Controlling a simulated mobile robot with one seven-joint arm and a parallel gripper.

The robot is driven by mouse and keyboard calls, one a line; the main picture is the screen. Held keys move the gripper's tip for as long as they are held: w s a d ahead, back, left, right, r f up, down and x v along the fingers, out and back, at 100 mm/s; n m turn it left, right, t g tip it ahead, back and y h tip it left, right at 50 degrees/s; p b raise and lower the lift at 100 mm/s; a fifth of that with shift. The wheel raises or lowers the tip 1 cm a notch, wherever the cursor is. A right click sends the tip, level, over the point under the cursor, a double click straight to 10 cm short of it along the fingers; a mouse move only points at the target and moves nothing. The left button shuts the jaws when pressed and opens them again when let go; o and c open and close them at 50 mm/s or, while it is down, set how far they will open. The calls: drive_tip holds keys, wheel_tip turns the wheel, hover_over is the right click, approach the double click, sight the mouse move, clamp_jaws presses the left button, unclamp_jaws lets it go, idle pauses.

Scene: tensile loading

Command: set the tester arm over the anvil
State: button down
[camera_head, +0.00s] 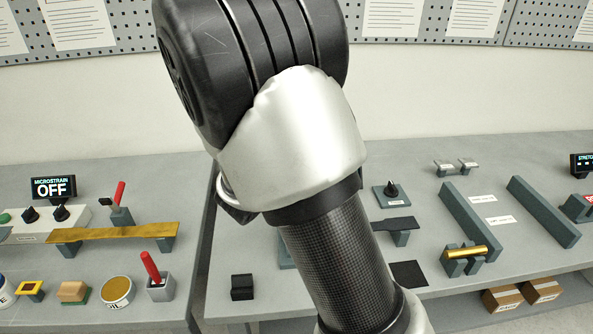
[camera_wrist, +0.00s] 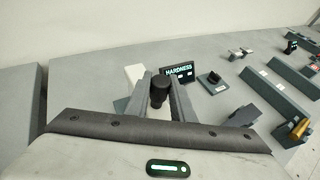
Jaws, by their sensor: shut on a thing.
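In the wrist view my gripper (camera_wrist: 160,82) is shut, with its two grey fingers on either side of a black cylindrical knob (camera_wrist: 159,92). The knob appears to belong to the tester arm, but the arm itself cannot be made out. A white upright block (camera_wrist: 134,75) stands just left of the fingers, and a small display reading HARDNESS (camera_wrist: 178,74) is just behind them to the right. The anvil cannot be made out. In the head view my own arm hides my gripper and the tester.
Right of the tester are a black knob on a square plate (camera_head: 391,191), long grey rails (camera_head: 470,222) and a brass cylinder on a stand (camera_head: 464,252). A black block (camera_head: 242,287) sits near the front edge. A left bench holds a brass strip (camera_head: 112,232) and red-handled tools.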

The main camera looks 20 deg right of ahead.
drive_tip(key=c, duration=1.5)
unclamp_jaws()
drive_tip(key=shift+d, duration=0.25)
drive_tip(key=shift+c, duration=0.2)
drive_tip(key=shift+a, duration=0.15)
drive_tip(key=shift+s+a+r, duration=0.15)
drive_tip(key=shift+a, duration=0.05)
drive_tip(key=p+v, duration=0.1)
drive_tip(key=v, duration=1.5)
drive_tip(key=shift+s+a, duration=0.25)
drive_tip(key=shift+s, duration=0.15)
